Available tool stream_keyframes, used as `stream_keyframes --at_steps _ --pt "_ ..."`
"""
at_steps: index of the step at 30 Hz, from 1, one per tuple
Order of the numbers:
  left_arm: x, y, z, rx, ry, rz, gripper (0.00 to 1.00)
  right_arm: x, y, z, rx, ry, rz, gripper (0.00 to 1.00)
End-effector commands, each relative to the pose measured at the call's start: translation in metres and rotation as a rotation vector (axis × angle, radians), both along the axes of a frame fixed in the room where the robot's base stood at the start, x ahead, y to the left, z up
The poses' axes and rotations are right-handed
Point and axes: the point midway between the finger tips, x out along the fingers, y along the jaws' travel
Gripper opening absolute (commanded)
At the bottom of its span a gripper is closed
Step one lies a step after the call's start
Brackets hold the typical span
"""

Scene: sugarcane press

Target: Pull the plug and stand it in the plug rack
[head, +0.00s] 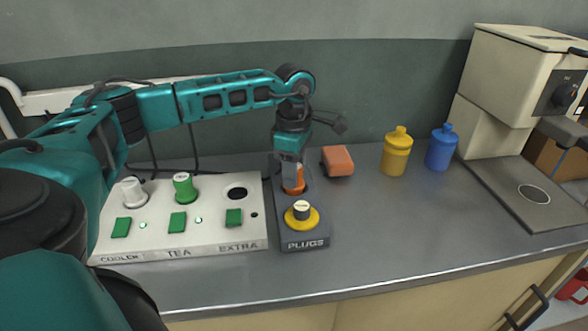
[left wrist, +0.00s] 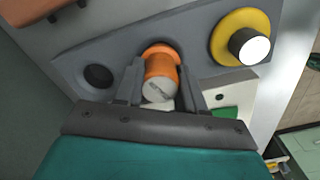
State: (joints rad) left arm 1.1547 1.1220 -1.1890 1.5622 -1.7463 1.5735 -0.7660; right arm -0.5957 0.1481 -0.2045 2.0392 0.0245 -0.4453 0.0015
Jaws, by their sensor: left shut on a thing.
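My left gripper (head: 292,183) points down over the grey plug rack (head: 305,245) marked PLUGS. It is shut on an orange plug (head: 294,189), which also shows between the fingers in the left wrist view (left wrist: 160,74). The orange plug stands at the rack's middle place, its orange flange at the rack's top; its lower end is hidden. A yellow plug with a white cap (head: 301,214) stands in the front place. An empty dark hole (left wrist: 98,77) shows at the rack's other end in the left wrist view. My right gripper is not in view.
Left of the rack, a white socket panel (head: 160,249) holds a white plug (head: 132,191) at COOLER and a green plug (head: 184,187) at TEA; the EXTRA socket (head: 237,193) is empty. An orange block (head: 338,161), yellow bottle (head: 396,152) and blue bottle (head: 441,148) stand right. The front-right counter is clear.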

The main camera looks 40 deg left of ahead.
Motion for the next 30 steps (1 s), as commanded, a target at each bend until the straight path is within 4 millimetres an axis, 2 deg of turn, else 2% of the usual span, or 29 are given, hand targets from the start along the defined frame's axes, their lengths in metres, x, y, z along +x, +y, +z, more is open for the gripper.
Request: stream_keyframes --at_steps 12,13,16,24,30 --pt "0.000 0.000 -0.007 -0.001 -0.001 0.000 0.00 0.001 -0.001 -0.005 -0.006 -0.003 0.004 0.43" --pt "0.000 0.000 -0.007 -0.001 -0.001 0.000 0.41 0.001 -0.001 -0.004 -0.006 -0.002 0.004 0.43" --pt "0.000 0.000 -0.007 -0.001 -0.001 0.000 0.49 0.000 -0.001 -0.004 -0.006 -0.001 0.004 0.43" --pt "0.000 0.000 -0.007 0.000 0.000 0.000 0.49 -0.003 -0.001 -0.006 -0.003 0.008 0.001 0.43" --pt "0.000 0.000 0.012 0.000 0.000 0.000 0.49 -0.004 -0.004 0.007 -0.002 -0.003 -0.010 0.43"
